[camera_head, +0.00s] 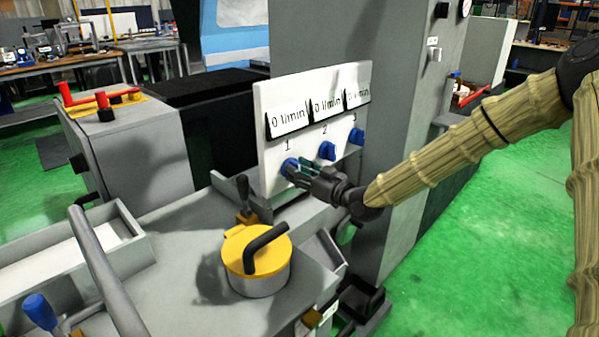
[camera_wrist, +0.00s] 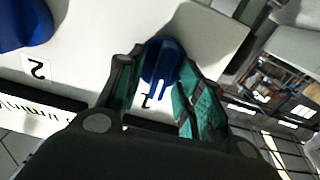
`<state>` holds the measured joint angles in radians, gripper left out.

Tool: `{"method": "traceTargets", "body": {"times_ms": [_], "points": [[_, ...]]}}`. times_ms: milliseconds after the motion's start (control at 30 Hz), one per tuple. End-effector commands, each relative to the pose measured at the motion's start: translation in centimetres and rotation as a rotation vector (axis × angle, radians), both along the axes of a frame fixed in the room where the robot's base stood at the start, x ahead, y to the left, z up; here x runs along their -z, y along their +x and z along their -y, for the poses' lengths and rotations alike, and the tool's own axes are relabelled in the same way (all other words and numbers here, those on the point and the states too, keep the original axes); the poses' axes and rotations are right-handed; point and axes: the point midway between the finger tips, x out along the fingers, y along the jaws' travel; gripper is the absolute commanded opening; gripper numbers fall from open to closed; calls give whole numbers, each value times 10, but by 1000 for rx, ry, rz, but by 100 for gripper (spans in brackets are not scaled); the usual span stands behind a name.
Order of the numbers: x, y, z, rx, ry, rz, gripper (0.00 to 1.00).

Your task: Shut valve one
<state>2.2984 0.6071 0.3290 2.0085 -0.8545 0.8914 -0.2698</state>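Valve one is the blue knob (camera_head: 290,167) under the label 1, on a white upright panel (camera_head: 274,185). The display above it reads 0 l/min. My gripper (camera_head: 296,174) is at this knob, its green-padded fingers pointing at the panel and partly covering it. In the wrist view, valve one's blue knob (camera_wrist: 162,62) lies between the two spread fingertips of my gripper (camera_wrist: 160,75). The fingers stand on both sides of its narrow handle, with gaps visible beside the handle. Whether a fingertip touches the knob's rim is unclear.
Blue knobs two (camera_head: 327,150) and three (camera_head: 356,136) sit to the right on the same panel, their displays also at 0 l/min. A yellow-topped cylinder with a black handle (camera_head: 258,262) stands on the machine in front. Green floor (camera_head: 470,230) is clear at right.

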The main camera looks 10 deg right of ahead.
Motion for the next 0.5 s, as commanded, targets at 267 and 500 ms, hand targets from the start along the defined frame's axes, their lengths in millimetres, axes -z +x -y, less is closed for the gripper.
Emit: {"method": "traceTargets", "body": {"times_ms": [267, 500], "points": [[0, 1, -1, 0, 1, -1, 36], [0, 1, -1, 0, 1, -1, 0]]}}
